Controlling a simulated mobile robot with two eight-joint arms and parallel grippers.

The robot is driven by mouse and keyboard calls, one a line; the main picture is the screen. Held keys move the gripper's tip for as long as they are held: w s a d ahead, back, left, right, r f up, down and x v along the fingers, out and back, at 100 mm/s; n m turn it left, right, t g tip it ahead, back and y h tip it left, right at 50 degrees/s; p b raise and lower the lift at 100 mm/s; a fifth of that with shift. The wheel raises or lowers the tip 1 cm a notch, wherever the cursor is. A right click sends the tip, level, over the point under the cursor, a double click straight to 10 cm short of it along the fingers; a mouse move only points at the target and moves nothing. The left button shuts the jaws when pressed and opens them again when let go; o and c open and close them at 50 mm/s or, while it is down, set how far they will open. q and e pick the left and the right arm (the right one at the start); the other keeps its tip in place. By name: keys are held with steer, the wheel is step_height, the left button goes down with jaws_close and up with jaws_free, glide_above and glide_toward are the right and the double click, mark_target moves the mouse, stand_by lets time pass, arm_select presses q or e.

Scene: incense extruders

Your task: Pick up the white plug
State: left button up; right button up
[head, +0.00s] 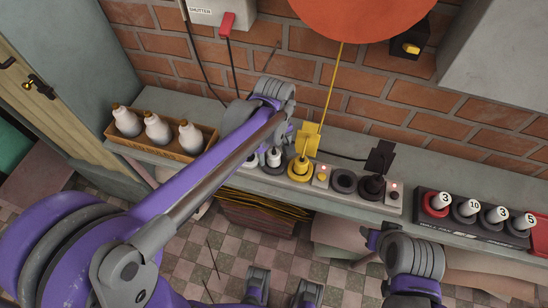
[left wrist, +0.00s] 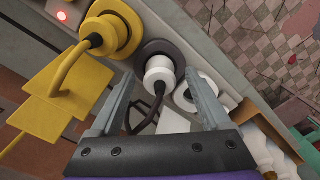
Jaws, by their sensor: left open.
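The white plug (left wrist: 158,70), with a dark cord, sits upright in a round dark socket in the left wrist view. In the head view this white plug (head: 273,157) stands just left of the yellow plug. A second white piece (left wrist: 190,92) is beside it in a lighter socket. My left gripper (left wrist: 160,76) is open, with its fingers on either side of the white plug; I cannot tell whether they touch it. In the head view my left gripper (head: 286,134) is partly hidden by its wrist. My right arm shows at the lower right, its jaws unclear.
A yellow plug (head: 299,166) with a yellow cord is close by. A black plug (head: 373,184) sits farther right on the power strip (head: 393,205). A wooden tray (head: 166,147) with white bottles is at left, numbered pieces in a black rack (head: 472,234) at right. A brick wall stands behind.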

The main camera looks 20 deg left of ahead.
arm_select(q)
steer(key=shift+f, duration=0.9)
steer(key=shift+c, duration=0.3)
jaws_close()
